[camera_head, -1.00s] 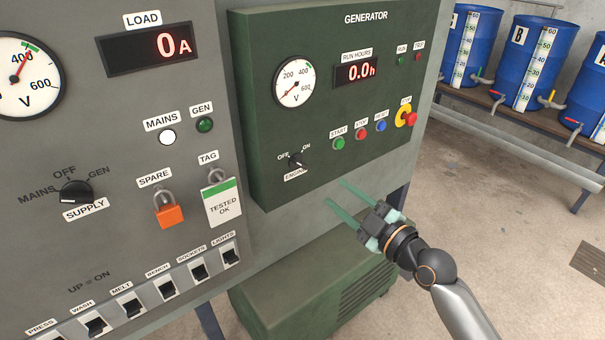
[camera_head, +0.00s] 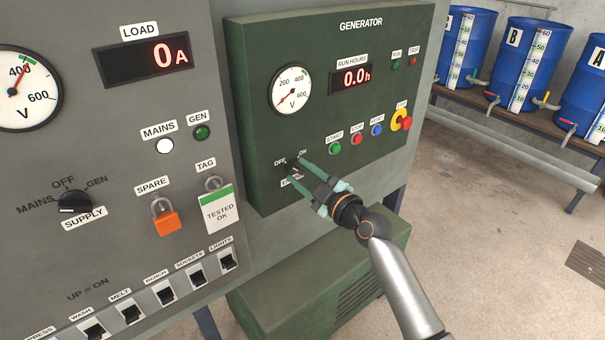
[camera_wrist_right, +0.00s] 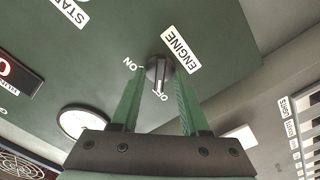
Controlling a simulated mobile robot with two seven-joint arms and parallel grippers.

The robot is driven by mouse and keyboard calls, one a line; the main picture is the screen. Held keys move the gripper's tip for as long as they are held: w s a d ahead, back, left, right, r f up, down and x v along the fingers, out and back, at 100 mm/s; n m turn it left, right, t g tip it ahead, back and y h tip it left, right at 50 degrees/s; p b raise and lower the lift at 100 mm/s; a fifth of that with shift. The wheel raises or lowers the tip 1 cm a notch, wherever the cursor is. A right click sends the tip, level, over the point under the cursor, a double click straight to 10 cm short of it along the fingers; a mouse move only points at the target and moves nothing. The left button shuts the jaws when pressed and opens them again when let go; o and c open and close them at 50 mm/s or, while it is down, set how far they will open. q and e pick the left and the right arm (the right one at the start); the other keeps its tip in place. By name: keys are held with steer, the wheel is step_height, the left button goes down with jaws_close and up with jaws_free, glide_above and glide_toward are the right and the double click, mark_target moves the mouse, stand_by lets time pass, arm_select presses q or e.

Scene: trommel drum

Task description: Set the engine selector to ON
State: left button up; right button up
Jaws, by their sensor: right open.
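The engine selector (camera_head: 291,163) is a small black knob low on the green generator panel, with OFF at its left and ON at its right. In the right wrist view the knob (camera_wrist_right: 158,70) shows between my fingertips, and its bar appears to line up with the OFF label. My right gripper (camera_head: 297,169) is open, its two green fingers at either side of the knob. The wrist view also shows the gripper (camera_wrist_right: 157,82) with a gap between each finger and the knob. Whether the tips reach the knob's depth is unclear. My left gripper is not in view.
START (camera_head: 335,148), STOP (camera_head: 357,139) and blue (camera_head: 377,129) buttons and a red emergency stop (camera_head: 406,124) sit right of the selector. The grey panel at left carries the supply selector (camera_head: 74,202) and an orange padlock (camera_head: 166,222). A green housing (camera_head: 290,282) stands below.

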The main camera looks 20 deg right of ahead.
steer(key=shift+c, duration=0.2)
jaws_close()
stand_by(0.4)
